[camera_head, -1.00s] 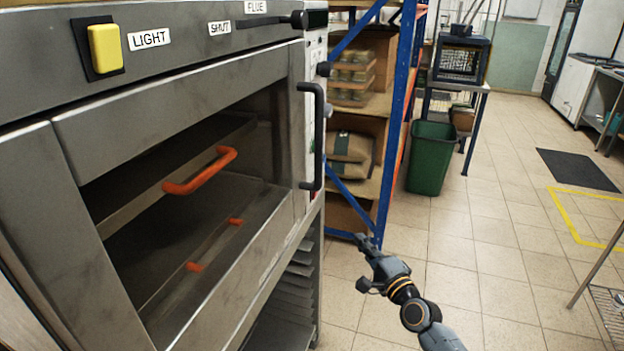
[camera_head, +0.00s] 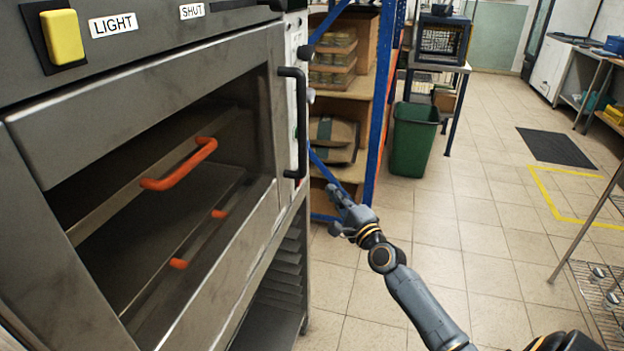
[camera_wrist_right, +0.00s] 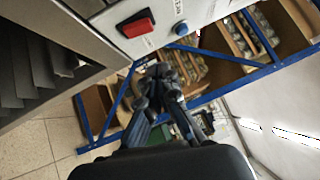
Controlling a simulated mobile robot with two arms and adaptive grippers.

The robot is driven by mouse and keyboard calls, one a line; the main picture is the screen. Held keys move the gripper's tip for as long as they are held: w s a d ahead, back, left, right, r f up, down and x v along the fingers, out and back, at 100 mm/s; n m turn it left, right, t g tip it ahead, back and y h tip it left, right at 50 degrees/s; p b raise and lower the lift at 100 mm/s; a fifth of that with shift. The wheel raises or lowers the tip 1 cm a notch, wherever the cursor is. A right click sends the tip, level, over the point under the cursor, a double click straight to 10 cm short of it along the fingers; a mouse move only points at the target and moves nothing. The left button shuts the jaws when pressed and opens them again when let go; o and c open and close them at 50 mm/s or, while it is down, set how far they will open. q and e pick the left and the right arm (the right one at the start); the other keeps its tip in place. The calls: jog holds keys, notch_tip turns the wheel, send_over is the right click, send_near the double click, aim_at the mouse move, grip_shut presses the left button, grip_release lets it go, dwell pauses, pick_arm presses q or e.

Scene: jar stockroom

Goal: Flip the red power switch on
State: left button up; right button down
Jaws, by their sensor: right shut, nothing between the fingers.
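The red power switch (camera_wrist_right: 135,24) shows in the right wrist view, a red rocker in a dark frame on the oven's pale side panel (camera_wrist_right: 115,14). Its rocker position is too small to tell. In the head view the switch cannot be made out, as the panel is seen nearly edge-on. My right gripper (camera_head: 338,203) is shut and empty, below and to the right of the oven door handle. In the right wrist view its fingertips (camera_wrist_right: 160,72) lie below the switch and apart from it. My left gripper is not in view.
A blue round button (camera_wrist_right: 183,28) sits beside the switch. The oven (camera_head: 150,110) has a yellow light switch (camera_head: 62,36) and a black door handle (camera_head: 293,125). A blue-framed shelf (camera_head: 380,100) and a green bin (camera_head: 413,140) stand behind. The floor at right is largely clear.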

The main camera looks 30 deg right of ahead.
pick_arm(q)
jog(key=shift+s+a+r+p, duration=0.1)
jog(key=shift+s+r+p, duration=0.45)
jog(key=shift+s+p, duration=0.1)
pick_arm(e)
jog(key=w+a+r, duration=0.1)
jog(key=w+a, duration=0.1)
jog(key=w, duration=0.5)
jog(key=shift+a+r, duration=0.15)
pick_arm(q)
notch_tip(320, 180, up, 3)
jog(key=p, duration=0.3)
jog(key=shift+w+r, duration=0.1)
pick_arm(e)
jog(key=shift+w+a+r+n+g, duration=0.2)
jog(key=shift+n+g, duration=0.2)
